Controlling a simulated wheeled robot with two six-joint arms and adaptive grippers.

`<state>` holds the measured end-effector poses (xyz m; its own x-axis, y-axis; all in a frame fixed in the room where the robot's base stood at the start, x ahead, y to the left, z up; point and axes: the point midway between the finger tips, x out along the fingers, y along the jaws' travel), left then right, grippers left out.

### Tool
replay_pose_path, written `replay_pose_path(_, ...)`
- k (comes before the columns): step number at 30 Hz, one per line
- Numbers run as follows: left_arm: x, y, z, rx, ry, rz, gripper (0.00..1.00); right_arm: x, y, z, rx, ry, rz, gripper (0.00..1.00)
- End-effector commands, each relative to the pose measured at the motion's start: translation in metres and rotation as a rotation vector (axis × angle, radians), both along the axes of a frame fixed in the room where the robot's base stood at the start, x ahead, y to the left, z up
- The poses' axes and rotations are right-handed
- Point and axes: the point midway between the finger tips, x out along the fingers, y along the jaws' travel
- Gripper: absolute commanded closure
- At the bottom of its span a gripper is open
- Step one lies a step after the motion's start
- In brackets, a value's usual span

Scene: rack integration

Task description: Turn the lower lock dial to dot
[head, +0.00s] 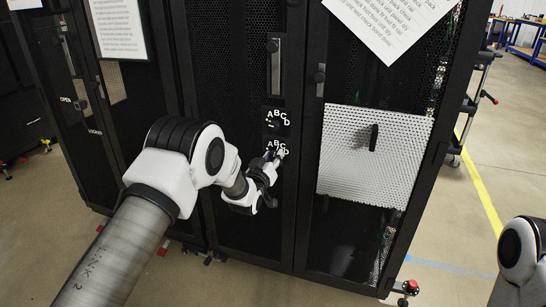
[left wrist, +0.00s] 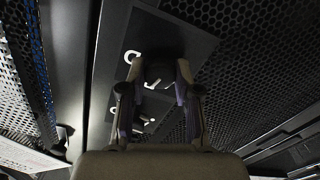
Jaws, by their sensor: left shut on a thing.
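The lower lock dial's black plate with white letters (head: 275,146) is on the dark cabinet door in the head view, just below the upper dial's plate (head: 275,119). My left gripper (head: 276,158) is at the lower plate and covers its knob there. In the left wrist view, the two fingers of my left gripper (left wrist: 158,72) are shut on the dark round knob of the lower dial (left wrist: 159,68), one on each side. White letters show around the knob, partly hidden by the fingers. I cannot read which mark the knob points to. My right gripper is out of view.
A vertical door handle (head: 275,66) is above the dials. A perforated white panel (head: 374,152) with a black handle is on the right cabinet door. A paper sheet (head: 396,22) hangs above it. Open floor lies right of the rack.

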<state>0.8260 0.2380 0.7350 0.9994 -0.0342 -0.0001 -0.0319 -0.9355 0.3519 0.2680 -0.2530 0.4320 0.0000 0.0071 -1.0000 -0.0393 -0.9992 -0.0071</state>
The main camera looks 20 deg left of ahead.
Motion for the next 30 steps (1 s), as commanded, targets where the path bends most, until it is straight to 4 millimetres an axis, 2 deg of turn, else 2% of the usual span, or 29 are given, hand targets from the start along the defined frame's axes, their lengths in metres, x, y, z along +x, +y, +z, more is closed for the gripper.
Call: replay_pose_path(30, -0.0002, 0.0003, -0.0006, -0.961, 0.034, 0.001, 1.0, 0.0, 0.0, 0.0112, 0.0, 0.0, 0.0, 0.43)
